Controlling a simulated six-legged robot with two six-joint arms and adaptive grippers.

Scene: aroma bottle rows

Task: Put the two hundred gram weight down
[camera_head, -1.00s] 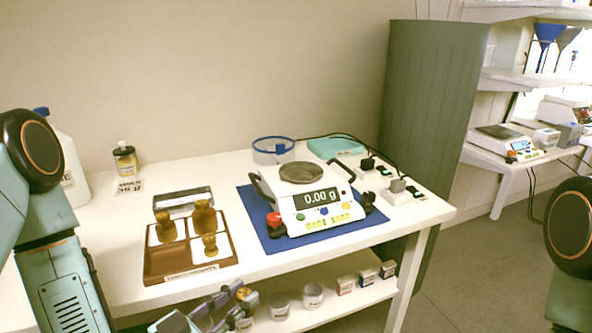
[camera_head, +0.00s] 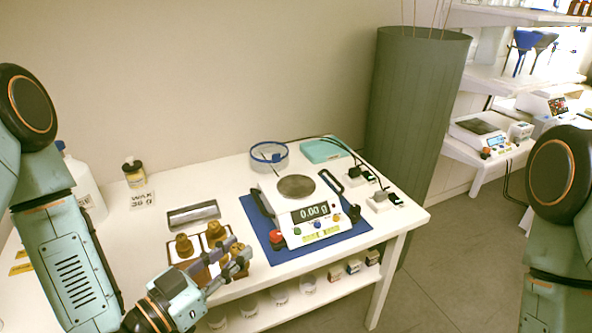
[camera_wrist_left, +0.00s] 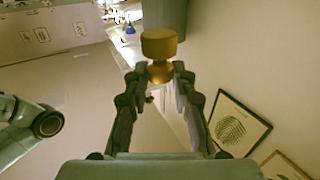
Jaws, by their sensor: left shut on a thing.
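My left gripper (camera_head: 238,260) is shut on a brass knob-shaped weight (camera_wrist_left: 158,45), seen clearly in the left wrist view between the fingertips. In the head view the held weight is small and partly covered by the fingers. The gripper is in front of the brown weight tray (camera_head: 170,250), hiding much of its front and right part. Two brass weights (camera_head: 183,246) (camera_head: 215,232) show in the tray. My right gripper is not in view; only part of that arm shows at the right edge.
A scale (camera_head: 305,205) reading 0.00 g stands on a blue mat (camera_head: 345,232) right of the tray. A metal-coloured tray (camera_head: 193,215) lies behind the weight tray. A small bottle (camera_head: 134,173) and a white jug (camera_head: 85,185) stand at the left.

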